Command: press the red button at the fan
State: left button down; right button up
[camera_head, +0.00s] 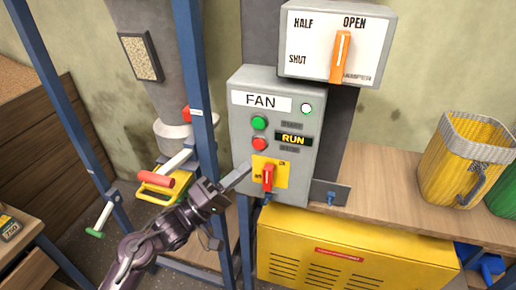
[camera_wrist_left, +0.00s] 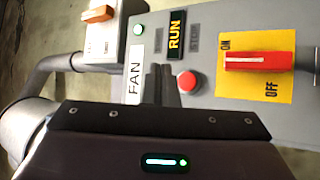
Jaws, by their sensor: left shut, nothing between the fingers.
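The grey fan box (camera_head: 298,190) has a FAN label, a green button (camera_head: 260,123) and a red button (camera_head: 260,144) below it. The red button also shows in the left wrist view (camera_wrist_left: 187,82). Beside the buttons, the RUN sign (camera_head: 294,139) glows yellow, above a dark STOP sign. My left gripper (camera_head: 248,168) is shut and empty, its tip below and left of the red button in the head view. I cannot tell how far the tip is from the panel. The green button is hidden in the wrist view. My right gripper is out of view.
A red switch (camera_head: 267,177) on a yellow plate sits just below the buttons. The damper box (camera_head: 299,60) with its orange lever is above. A blue post (camera_head: 203,110) stands left of the panel. A yellow bucket (camera_head: 450,165) stands on the bench at right.

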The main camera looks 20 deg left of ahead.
aim_at(262, 142)
pick_arm(q)
jog(key=shift+w+d+b, duration=0.1)
jog(key=shift+w+b, duration=0.45)
jog(key=shift+w, duration=2.3)
jog(key=shift+w, duration=0.15)
jog(key=shift+w, duration=0.25)
jog(key=shift+w, duration=0.45)
dwell(0.4)
jog(key=shift+p, duration=0.3)
jog(key=shift+s+p, duration=0.55)
jog(key=shift+s, duration=0.3)
